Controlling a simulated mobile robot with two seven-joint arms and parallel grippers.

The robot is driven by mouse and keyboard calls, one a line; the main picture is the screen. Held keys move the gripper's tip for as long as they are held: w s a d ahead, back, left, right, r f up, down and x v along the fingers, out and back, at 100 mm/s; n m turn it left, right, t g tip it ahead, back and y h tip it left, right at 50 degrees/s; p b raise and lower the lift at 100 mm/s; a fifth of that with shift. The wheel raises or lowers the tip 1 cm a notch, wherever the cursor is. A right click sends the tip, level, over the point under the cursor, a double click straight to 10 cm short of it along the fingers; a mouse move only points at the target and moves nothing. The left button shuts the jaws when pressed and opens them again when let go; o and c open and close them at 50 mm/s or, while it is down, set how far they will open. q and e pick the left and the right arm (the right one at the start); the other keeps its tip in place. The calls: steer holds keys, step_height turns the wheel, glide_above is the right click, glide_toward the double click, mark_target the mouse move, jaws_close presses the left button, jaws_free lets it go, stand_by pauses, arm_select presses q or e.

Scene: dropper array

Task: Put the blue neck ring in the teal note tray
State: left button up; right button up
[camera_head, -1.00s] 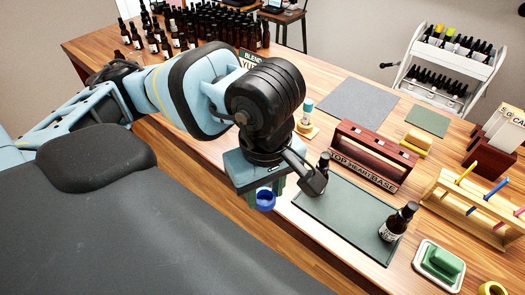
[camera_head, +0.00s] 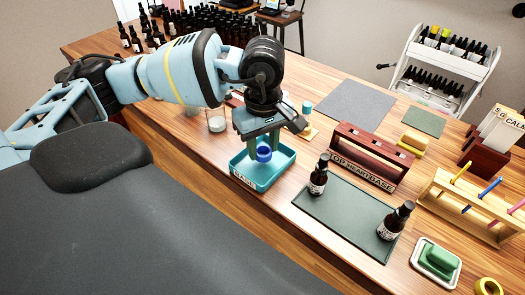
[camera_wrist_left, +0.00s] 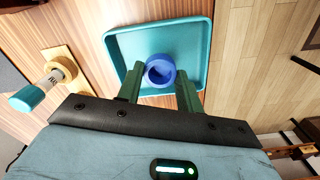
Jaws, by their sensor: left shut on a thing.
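The blue neck ring (camera_head: 264,153) is held by my left gripper (camera_head: 264,150), which is shut on it. The teal note tray (camera_head: 285,168) lies on the table beneath, a shallow rectangular tray with a label on its front wall. In the head view the ring appears over the tray's inside. In the left wrist view the ring (camera_wrist_left: 159,72) sits between the green fingertips (camera_wrist_left: 158,80), with the teal tray (camera_wrist_left: 209,35) behind it. I cannot tell whether the ring touches the tray floor. My right gripper is not in view.
A dark green mat (camera_head: 335,213) with two brown bottles lies right of the tray. A dropper on a wooden stand (camera_wrist_left: 62,72) and a glass jar (camera_head: 216,123) are close by. A dark red rack (camera_head: 370,158) stands behind the mat. The table's front edge is near the tray.

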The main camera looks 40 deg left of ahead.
arm_select(q)
steer(key=shift+f, duration=1.3)
steer(key=shift+f, duration=0.1)
steer(key=shift+f, duration=0.1)
steer(key=o, duration=1.1)
step_height(320, 180, up, 12)
steer(key=shift+r, duration=0.25)
